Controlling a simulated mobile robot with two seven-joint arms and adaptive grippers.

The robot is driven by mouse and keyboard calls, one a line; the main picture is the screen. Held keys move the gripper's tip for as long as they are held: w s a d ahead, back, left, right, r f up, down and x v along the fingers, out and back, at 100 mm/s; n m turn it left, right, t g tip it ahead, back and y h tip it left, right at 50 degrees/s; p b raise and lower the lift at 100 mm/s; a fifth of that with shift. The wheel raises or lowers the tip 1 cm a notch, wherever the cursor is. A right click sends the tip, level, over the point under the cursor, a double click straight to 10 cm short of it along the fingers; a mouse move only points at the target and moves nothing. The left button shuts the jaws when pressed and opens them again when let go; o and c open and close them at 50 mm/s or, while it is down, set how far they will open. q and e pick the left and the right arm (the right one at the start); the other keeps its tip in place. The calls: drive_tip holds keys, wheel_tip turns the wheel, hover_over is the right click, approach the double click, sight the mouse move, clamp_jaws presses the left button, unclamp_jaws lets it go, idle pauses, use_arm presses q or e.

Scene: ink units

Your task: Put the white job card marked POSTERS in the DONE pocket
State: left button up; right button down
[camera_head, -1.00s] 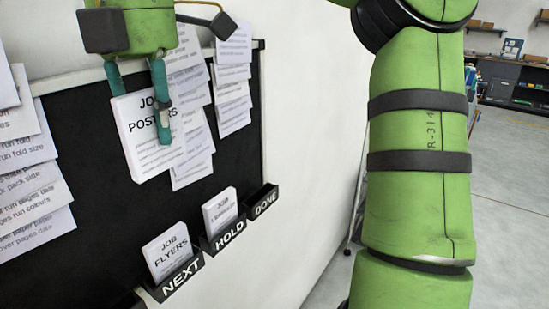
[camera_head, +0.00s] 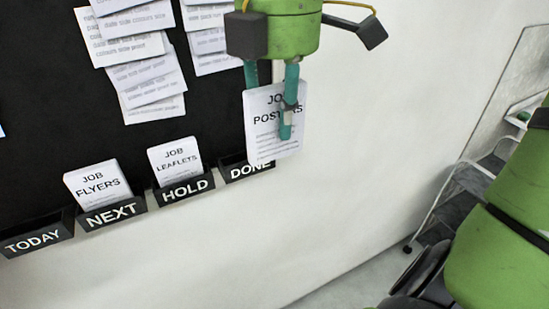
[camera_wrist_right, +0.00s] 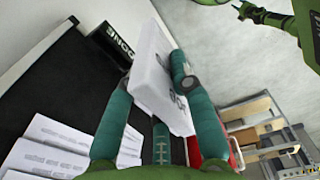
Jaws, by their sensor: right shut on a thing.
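The white job card marked POSTERS (camera_head: 262,139) hangs upright in my right gripper (camera_head: 277,112), one finger in front and one behind. In the head view its lower left overlaps the right part of the black DONE pocket (camera_head: 238,172); I cannot tell whether they touch. In the right wrist view the fingers (camera_wrist_right: 150,88) hold the card (camera_wrist_right: 153,65), and the DONE pocket (camera_wrist_right: 108,42) lies beyond, at upper left. At the top right of that view, small green and dark parts seem to be my left gripper (camera_wrist_right: 245,12); its jaws are unclear.
The NEXT pocket (camera_head: 112,216) holds the FLYERS card (camera_head: 97,184); the HOLD pocket (camera_head: 185,190) holds the LEAFLETS card (camera_head: 174,160). The TODAY pocket (camera_head: 33,236) shows no card. Papers hang on the black board (camera_head: 40,120). Bare wall lies right of the DONE pocket.

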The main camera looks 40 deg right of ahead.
drive_tip(key=shift+d+f, duration=0.2)
drive_tip(key=shift+w+f, duration=0.25)
drive_tip(key=shift+w, duration=0.05)
drive_tip(key=w+f+p, duration=0.2)
drive_tip(key=w+f, duration=0.1)
drive_tip(key=w+d+f+p, duration=0.1)
drive_tip(key=w+f+p, duration=0.1)
drive_tip(key=w+f, duration=0.1)
drive_tip(key=w+d+f+p, duration=0.1)
drive_tip(key=w+f, duration=0.2)
drive_tip(key=w, duration=0.1)
drive_tip(key=shift+w+d+f+p, duration=0.1)
drive_tip(key=shift+w+f+p, duration=0.2)
drive_tip(key=shift+f+p, duration=0.1)
drive_tip(key=shift+w+f, duration=0.1)
drive_tip(key=shift+f, duration=0.3)
